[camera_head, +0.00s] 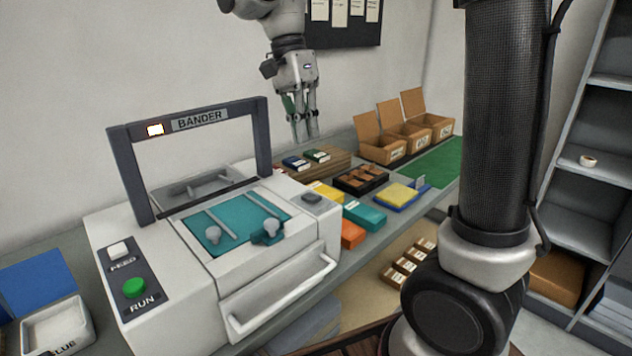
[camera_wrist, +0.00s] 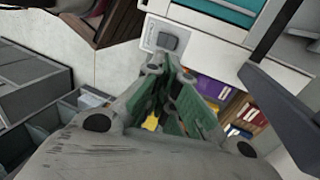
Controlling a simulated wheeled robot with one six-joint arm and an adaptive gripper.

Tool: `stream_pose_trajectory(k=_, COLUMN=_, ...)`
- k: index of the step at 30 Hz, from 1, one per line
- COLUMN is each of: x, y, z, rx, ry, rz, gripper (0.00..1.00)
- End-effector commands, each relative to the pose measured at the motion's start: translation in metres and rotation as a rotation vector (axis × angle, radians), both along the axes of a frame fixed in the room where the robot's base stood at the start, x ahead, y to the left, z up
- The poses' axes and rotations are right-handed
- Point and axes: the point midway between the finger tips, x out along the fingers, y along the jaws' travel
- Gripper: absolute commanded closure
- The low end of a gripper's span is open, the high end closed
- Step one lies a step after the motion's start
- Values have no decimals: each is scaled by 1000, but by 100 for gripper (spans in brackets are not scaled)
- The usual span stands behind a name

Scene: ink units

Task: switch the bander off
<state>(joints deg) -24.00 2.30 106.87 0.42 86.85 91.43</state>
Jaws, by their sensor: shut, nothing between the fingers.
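The bander (camera_head: 215,270) is a white machine with a dark arch, a teal bed and a front handle. My gripper (camera_head: 306,137) points down behind the bander's right side, shut and empty, apart from the switch. In the wrist view its green-padded fingertips (camera_wrist: 165,68) appear just below the switch.
Teal, orange and yellow blocks (camera_head: 365,214) lie right of the bander. A dark divided tray (camera_head: 361,180), a wooden rack (camera_head: 325,166) and open cardboard boxes (camera_head: 381,149) stand farther back. A glue tub (camera_head: 57,327) is at front left. The bander's arch (camera_head: 262,140) stands left of my gripper.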

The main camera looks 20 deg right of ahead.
Motion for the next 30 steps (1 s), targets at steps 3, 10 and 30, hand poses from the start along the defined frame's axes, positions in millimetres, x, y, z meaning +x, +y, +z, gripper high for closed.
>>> stream_pose_trajectory(k=3, x=-7, y=-3, z=-25, rx=-2, ry=4, rz=0, gripper=100)
stream_pose_trajectory(k=10, x=-20, y=-8, z=-71, rx=-1, ry=3, rz=0, gripper=100)
stream_pose_trajectory(k=30, x=-29, y=-12, z=-108, rx=0, ry=0, rz=0, gripper=100)
